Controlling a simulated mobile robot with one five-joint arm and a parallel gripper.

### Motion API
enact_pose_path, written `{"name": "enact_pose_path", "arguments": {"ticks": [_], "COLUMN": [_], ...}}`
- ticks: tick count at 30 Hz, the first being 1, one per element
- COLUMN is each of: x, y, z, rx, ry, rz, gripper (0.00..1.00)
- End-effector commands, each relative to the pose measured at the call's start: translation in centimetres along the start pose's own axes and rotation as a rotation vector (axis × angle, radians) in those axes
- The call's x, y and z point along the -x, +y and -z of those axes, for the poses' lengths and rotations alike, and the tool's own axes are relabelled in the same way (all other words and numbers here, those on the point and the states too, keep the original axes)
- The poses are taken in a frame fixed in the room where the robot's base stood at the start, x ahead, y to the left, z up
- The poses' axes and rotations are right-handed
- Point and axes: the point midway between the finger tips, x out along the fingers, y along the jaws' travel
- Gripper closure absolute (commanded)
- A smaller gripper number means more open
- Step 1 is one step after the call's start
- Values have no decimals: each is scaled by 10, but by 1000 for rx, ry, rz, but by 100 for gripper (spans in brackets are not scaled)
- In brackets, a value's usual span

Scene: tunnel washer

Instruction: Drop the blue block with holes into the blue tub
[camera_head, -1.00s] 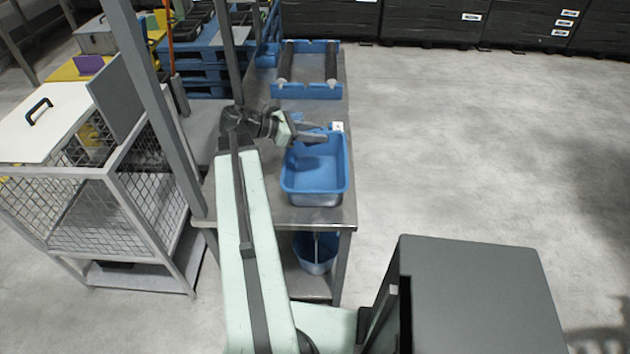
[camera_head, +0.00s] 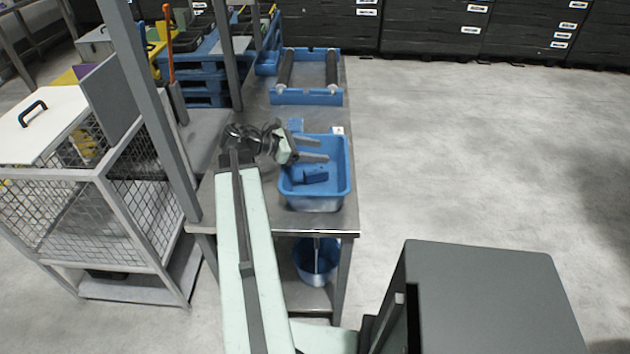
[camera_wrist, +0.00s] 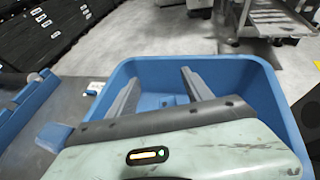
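The blue tub (camera_head: 343,192) stands on the steel table, and its walls fill much of the wrist view (camera_wrist: 262,85). A blue block (camera_head: 316,174) lies inside it on the floor; its holes are too small to make out. In the wrist view, part of a blue shape (camera_wrist: 173,101) shows low between the fingers, partly hidden. My gripper (camera_head: 322,149) is over the tub, reaching in from the left side. Its two fingers are spread apart with nothing between them, as the wrist view also shows (camera_wrist: 160,88).
A blue frame with two dark rollers (camera_head: 308,97) lies farther back. A grey post (camera_head: 150,105) and a mesh cage (camera_head: 75,215) stand left. Floor at right is clear.

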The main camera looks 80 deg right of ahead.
Motion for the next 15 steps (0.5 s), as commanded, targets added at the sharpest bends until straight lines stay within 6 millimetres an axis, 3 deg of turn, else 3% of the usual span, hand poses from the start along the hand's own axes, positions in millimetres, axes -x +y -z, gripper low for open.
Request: {"name": "enact_pose_path", "arguments": {"ticks": [8,15], "x": [2,45], "y": [0,1], "z": [0,-4], "rx": [0,1], "ry": [0,0], "rz": [0,-3], "gripper": [42,42]}}
